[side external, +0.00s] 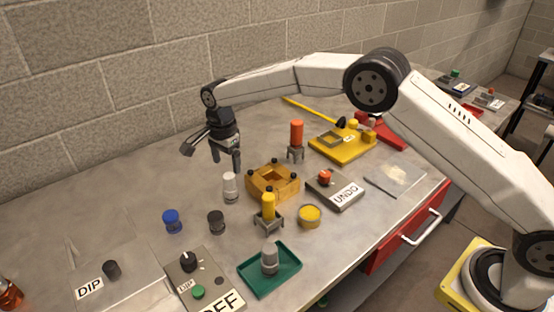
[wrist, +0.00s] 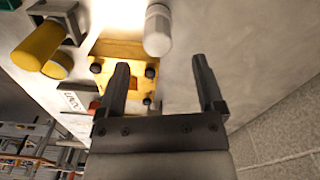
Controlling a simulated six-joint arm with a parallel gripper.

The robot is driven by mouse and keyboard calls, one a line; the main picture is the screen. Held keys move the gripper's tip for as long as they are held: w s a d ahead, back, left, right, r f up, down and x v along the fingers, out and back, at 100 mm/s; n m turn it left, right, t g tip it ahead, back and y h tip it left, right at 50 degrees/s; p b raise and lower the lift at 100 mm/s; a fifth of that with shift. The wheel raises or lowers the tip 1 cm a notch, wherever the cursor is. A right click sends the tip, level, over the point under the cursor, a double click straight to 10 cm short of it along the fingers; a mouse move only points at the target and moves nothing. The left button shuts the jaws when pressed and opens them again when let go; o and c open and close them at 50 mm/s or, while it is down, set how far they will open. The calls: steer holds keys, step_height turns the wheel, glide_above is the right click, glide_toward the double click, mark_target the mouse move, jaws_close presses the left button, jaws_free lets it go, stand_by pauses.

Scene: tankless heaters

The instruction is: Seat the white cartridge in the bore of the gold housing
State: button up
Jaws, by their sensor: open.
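The white cartridge (side external: 230,188) stands upright on the grey bench, just left of the gold housing. The gold housing (side external: 260,189) is a squarish block with dark knobs at its corners and an opening in its top. My gripper (side external: 227,164) is open and empty, pointing down above the cartridge. In the wrist view the cartridge (wrist: 158,32) appears beyond the two fingertips (wrist: 161,64), apart from them. The gold housing (wrist: 128,50) shows there partly behind the left finger. The inside of its bore is not clear.
A yellow cylinder on a stand (side external: 268,205) is in front of the housing, an orange one (side external: 297,133) behind it. A green tray (side external: 286,277) holds a grey cylinder (side external: 270,259). Blue (side external: 172,221) and black (side external: 216,222) caps stand nearby. The bench's left rear is clear.

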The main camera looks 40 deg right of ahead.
mark_target(229, 175)
steer(key=shift+s+f, duration=0.15)
steer(key=shift+f, duration=3.05)
jaws_close()
